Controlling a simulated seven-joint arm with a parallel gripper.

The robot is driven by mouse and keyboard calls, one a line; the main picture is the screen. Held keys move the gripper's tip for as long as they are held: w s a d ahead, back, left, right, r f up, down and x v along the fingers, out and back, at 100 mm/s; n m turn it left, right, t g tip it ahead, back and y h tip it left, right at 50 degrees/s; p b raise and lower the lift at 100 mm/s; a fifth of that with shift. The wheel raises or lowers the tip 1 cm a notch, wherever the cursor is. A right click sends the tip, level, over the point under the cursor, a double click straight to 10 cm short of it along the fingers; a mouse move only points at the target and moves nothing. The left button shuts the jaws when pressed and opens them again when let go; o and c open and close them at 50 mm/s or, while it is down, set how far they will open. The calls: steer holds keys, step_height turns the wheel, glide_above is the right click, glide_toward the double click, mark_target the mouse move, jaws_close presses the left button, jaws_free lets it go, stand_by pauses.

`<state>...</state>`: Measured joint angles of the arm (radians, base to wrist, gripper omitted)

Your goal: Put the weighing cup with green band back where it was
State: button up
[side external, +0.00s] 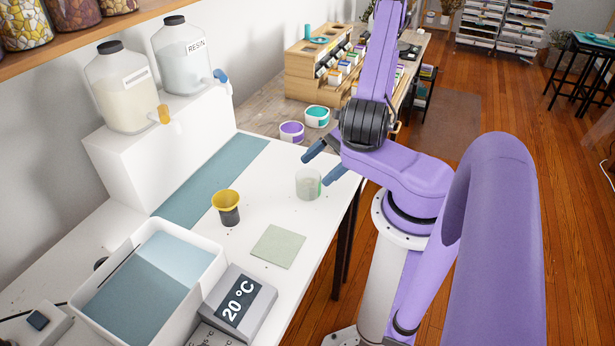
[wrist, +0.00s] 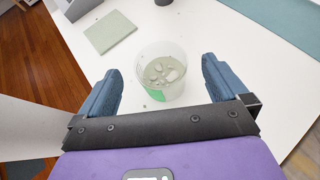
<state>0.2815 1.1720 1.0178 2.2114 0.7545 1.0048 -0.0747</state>
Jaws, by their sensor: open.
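The weighing cup with green band (side external: 308,184) is a clear, upright cup on the white table, near its right edge. In the wrist view the cup (wrist: 161,72) shows its green band low on the side and pale, pebble-like contents inside. My gripper (side external: 322,165) is open and empty, with its blue fingers just above and beside the cup. In the wrist view the fingers (wrist: 160,66) stand apart on either side of the cup, with gaps between. A flat pale green square pad (side external: 278,246) lies bare in front of the cup; it also shows in the wrist view (wrist: 110,32).
A yellow-topped dark cup (side external: 228,207) stands left of the pad. A white tub (side external: 205,275) and a grey 20 °C display (side external: 240,303) stand nearer. Purple (side external: 291,133) and teal (side external: 317,117) lidded pots sit behind. Resin jugs (side external: 183,58) stand on a white block.

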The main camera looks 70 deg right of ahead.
steer(key=v, duration=0.5)
steer(key=w+a+r+n+g+h, duration=0.3)
steer(key=a+r+n+g, duration=0.25)
steer(key=n, duration=0.45)
steer(key=w+a+r+n+g+h, duration=0.2)
steer(key=a+r+n+g+h, duration=0.15)
steer(key=a+n+g, duration=0.5)
steer(key=s+a+r+n+t+h, duration=0.1)
steer(key=s+a+r+n+t, duration=0.2)
steer(key=n, duration=0.6)
steer(key=s+a+r+n+t+h, duration=0.2)
steer(key=s+a+r+n+t, duration=0.2)
steer(key=s+a+n, duration=0.3)
steer(key=s+n, duration=0.2)
steer(key=n, duration=0.1)
steer(key=shift+a, duration=0.3)
steer(key=shift+r, duration=0.15)
